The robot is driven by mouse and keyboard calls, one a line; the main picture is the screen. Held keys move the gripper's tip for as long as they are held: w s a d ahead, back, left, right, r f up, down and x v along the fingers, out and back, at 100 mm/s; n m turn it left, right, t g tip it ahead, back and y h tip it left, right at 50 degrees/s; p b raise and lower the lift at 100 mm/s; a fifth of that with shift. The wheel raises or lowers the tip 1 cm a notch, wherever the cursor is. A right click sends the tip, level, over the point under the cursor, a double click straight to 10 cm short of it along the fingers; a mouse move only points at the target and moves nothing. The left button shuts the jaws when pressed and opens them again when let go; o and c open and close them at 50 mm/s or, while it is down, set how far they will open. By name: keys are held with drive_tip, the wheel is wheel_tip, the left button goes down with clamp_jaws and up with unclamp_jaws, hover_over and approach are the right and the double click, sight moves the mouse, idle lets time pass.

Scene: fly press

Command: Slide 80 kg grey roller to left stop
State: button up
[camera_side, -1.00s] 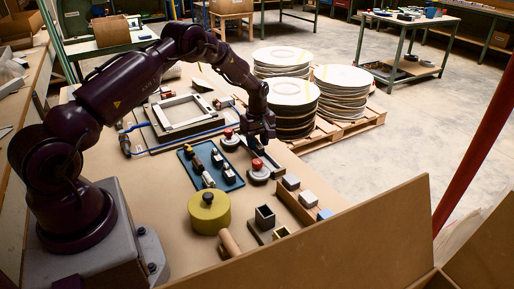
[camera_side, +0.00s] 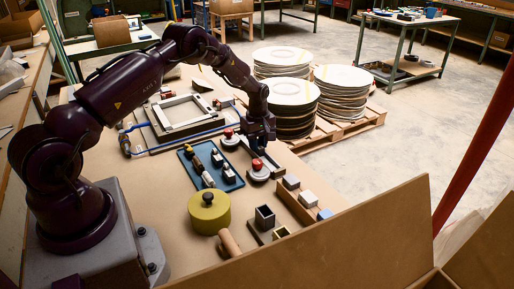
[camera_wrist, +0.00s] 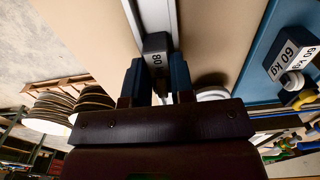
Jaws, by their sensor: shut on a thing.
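The grey roller (camera_wrist: 156,50) is a small dark grey block marked 80, sitting on a pale metal rail (camera_wrist: 162,12) in the wrist view. My gripper (camera_wrist: 157,75) is shut on it, with one blue finger on each side. In the side view my gripper (camera_side: 262,142) is low over the rail (camera_side: 275,170), between and behind two red-topped knobs. The roller is hidden there by the fingers. I cannot make out the rail's left stop.
A blue tray (camera_side: 232,183) with several small weights lies left of the rail; a block marked 60 kg (camera_wrist: 292,52) shows at the wrist view's right. Red-topped knobs (camera_side: 229,138) (camera_side: 257,168) stand close by. An olive round pot (camera_side: 209,212) stands nearer the camera.

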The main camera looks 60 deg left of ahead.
sight(273, 169)
drive_tip(key=shift+s+d, duration=0.1)
drive_tip(key=shift+d, duration=1.05)
drive_tip(key=shift+d, duration=0.1)
drive_tip(key=shift+d, duration=1.1)
drive_tip(key=shift+d, duration=0.1)
drive_tip(key=shift+d, duration=1.1)
drive_tip(key=shift+d, duration=1)
drive_tip(key=o, duration=0.8)
drive_tip(key=shift+c, duration=1.1)
